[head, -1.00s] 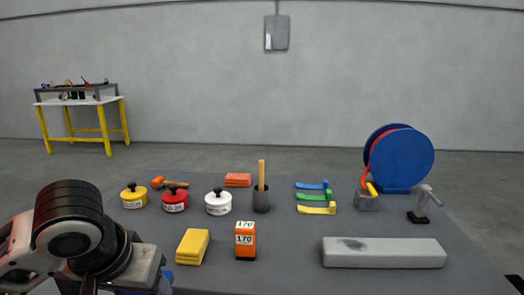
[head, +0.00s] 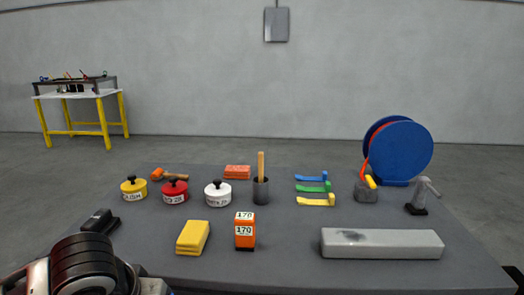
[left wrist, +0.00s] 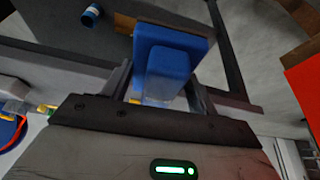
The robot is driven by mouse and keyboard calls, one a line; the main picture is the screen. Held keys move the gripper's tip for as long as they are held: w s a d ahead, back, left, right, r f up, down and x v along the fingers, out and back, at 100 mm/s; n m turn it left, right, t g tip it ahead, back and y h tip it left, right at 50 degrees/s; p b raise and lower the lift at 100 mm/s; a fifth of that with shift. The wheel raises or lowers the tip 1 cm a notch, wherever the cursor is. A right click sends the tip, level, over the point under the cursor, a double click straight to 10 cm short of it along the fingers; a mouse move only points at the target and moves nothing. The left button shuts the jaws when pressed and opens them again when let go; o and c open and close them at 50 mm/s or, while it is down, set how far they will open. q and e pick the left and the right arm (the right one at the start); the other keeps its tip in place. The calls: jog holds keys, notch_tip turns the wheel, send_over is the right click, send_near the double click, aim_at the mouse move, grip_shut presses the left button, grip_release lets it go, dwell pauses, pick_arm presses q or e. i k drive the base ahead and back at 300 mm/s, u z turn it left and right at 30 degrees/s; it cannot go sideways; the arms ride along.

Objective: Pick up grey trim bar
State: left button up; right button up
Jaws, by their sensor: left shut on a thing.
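The grey trim bar (head: 382,250) lies flat at the right front of the dark table, with a dark smudge on its left part. My left arm shows at the bottom left of the head view, far from the bar, with its fingers out of sight there. In the left wrist view my left gripper (left wrist: 160,92) is shut on a blue block-like thing (left wrist: 172,45) with a brown edge. My right gripper is not in view.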

aim_at(336, 242)
jog(key=k, duration=1)
jog(key=z, duration=1.45)
jog(key=i, duration=1.25)
jog(key=u, duration=1.35)
jog(key=k, duration=0.5)
jog(key=z, duration=0.05)
